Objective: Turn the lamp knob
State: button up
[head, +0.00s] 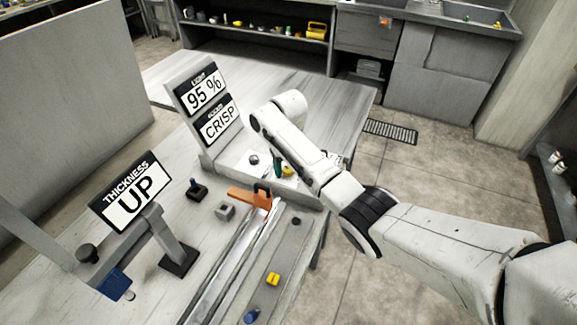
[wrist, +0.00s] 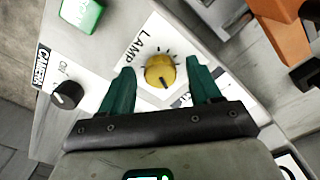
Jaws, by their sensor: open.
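The lamp knob (wrist: 160,71) is a round yellow dial with a dark pointer line, on a white panel marked LAMP with tick marks around it. In the wrist view it sits between the two green fingers of my gripper (wrist: 163,88), which are apart with a gap on each side of the knob. The pointer line lies toward the lower right in that view. I cannot tell the height of the fingertips over the panel.
A black camera knob (wrist: 67,94) and a green button (wrist: 82,14) share the panel. An orange clamp (head: 250,198) stands close by, beside the metal trough (head: 235,255). Signs reading 95 % (head: 204,92) and CRISP (head: 218,124) rise behind the panel.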

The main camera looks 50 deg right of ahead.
aim_at(289, 169)
notch_tip(289, 169, up, 11)
dwell(0.7)
jog(key=shift+f, duration=0.15)
dwell(0.4)
